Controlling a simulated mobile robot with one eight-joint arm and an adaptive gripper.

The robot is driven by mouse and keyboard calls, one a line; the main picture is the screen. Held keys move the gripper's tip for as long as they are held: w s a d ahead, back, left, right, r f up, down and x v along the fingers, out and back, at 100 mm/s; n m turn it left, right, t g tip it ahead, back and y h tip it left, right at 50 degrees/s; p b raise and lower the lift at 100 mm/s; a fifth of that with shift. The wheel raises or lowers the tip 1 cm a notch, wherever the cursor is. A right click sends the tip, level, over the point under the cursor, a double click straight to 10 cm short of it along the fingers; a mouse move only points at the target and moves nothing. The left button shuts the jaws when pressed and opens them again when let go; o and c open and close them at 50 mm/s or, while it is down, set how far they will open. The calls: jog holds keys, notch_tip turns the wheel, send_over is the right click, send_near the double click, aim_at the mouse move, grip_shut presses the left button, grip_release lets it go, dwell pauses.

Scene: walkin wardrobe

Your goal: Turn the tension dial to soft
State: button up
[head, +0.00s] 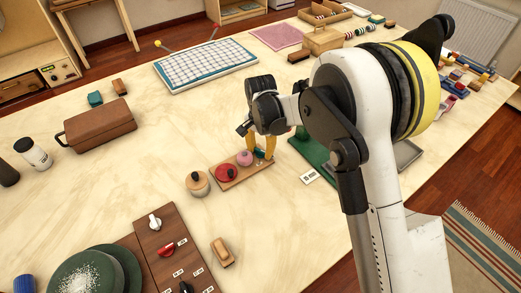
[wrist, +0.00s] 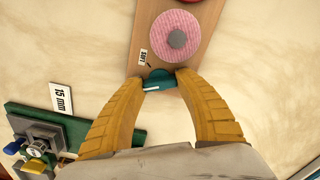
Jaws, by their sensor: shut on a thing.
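The tension dial (wrist: 159,79) is a small teal knob with a white pointer line, at the end of a wooden board (wrist: 145,25). My gripper (wrist: 160,82) is shut on it, one yellow finger on each side. A SOFT label (wrist: 144,56) with a small black mark sits just beyond the dial, above and left of it in the wrist view. The white line points left, not at that mark. In the head view the dial (head: 259,154) is partly hidden by my fingers.
A pink spool (wrist: 175,37) and a red disc (head: 227,173) sit on the same board. A green base with a metal device (wrist: 45,150) and a 15 mm card (wrist: 62,98) lie close beside my gripper. A lidded wooden jar (head: 197,183) stands left of the board.

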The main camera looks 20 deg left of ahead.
aim_at(261, 150)
jog(key=m, duration=1.3)
dwell(0.6)
jog(key=o, duration=1.2)
jog(key=shift+r, duration=0.1)
notch_tip(261, 150, up, 12)
jog(key=shift+f, duration=0.1)
